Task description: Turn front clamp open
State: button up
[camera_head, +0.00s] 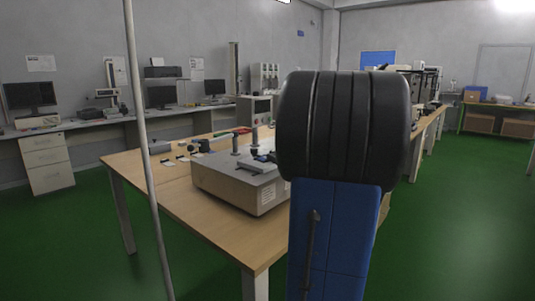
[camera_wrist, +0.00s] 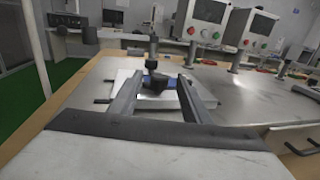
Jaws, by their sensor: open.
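A grey metal box device (camera_head: 225,186) sits on the wooden table in the head view. Dark upright clamp parts (camera_head: 235,146) stand on its top, with a small blue part nearby. In the wrist view a black clamp piece (camera_wrist: 155,83) with blue beside it sits on a light plate, and a dark post rises behind it. My gripper (camera_wrist: 160,76) is open, its two fingers reaching forward on either side of the black piece in the picture. I cannot tell contact or depth. My gripper is not seen in the head view. Which clamp is the front one is unclear.
The wooden table (camera_head: 190,205) also holds small tools and parts left of the device. Two control boxes (camera_wrist: 200,20) with red and green buttons stand behind it in the wrist view. A thin grey pole (camera_head: 140,130) stands at the left. Green floor is clear at right.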

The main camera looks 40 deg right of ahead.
jog(key=w, duration=0.5)
jog(key=w+d, duration=0.1)
jog(key=w, duration=0.1)
jog(key=shift+w, duration=0.25)
jog(key=shift+c, duration=0.3)
jog(key=c, duration=1)
